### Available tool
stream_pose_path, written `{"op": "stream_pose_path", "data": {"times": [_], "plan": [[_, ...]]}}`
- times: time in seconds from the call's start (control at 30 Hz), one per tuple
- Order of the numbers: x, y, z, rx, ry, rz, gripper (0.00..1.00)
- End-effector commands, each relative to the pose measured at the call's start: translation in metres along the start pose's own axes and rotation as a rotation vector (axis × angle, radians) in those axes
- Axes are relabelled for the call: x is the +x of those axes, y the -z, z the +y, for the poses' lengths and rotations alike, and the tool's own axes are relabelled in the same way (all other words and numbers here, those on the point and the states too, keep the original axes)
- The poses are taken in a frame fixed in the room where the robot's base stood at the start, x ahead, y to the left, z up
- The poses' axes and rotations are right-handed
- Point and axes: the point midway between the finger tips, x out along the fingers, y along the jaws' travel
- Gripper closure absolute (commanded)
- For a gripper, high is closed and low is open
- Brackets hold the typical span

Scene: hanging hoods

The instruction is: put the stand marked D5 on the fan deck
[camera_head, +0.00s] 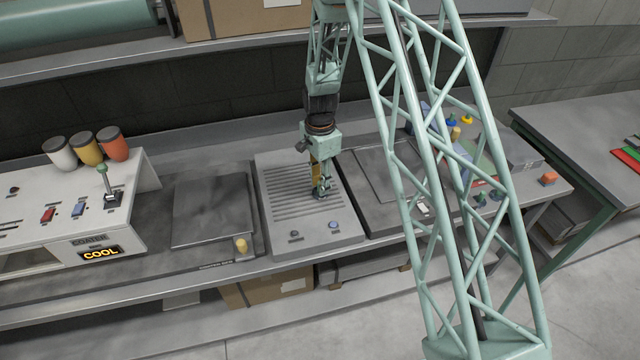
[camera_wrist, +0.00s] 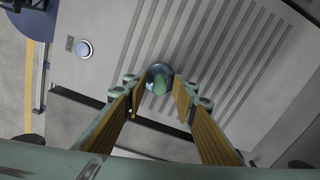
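The fan deck (camera_head: 276,205) is the grey slatted box in the middle of the bench, with two round buttons on its front. My gripper (camera_head: 321,190) points down over its right part, and a small teal piece shows at its tips. In the wrist view the two yellow-padded fingers of my gripper (camera_wrist: 161,92) stand on either side of a small round dark-and-green piece (camera_wrist: 159,78). The slats of the fan deck (camera_wrist: 215,50) lie behind it. Whether the pads press on it, and whether it rests on the deck, I cannot tell. No D5 mark is readable.
A dark flat plate (camera_head: 213,209) lies left of the deck, with a yellow knob-shaped piece (camera_head: 241,245) near it. A white console (camera_head: 100,215) marked COOL stands further left. Several coloured pieces stand at the right, including an orange one (camera_head: 548,178). A shelf (camera_head: 240,40) overhangs behind.

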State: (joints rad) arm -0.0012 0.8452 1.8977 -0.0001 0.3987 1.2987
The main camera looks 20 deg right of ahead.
Motion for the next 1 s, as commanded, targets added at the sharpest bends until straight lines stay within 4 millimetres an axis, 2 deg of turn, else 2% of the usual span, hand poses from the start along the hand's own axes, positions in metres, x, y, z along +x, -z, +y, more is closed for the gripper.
{"op": "stream_pose_path", "data": {"times": [0.47, 0.67, 1.0], "plan": [[-0.007, 0.0, -0.001, 0.0, 0.001, 0.0, 0.75], [-0.023, 0.0, -0.001, 0.0, 0.001, 0.0, 0.75], [-0.062, 0.0, -0.001, 0.0, 0.002, 0.001, 0.75]]}}
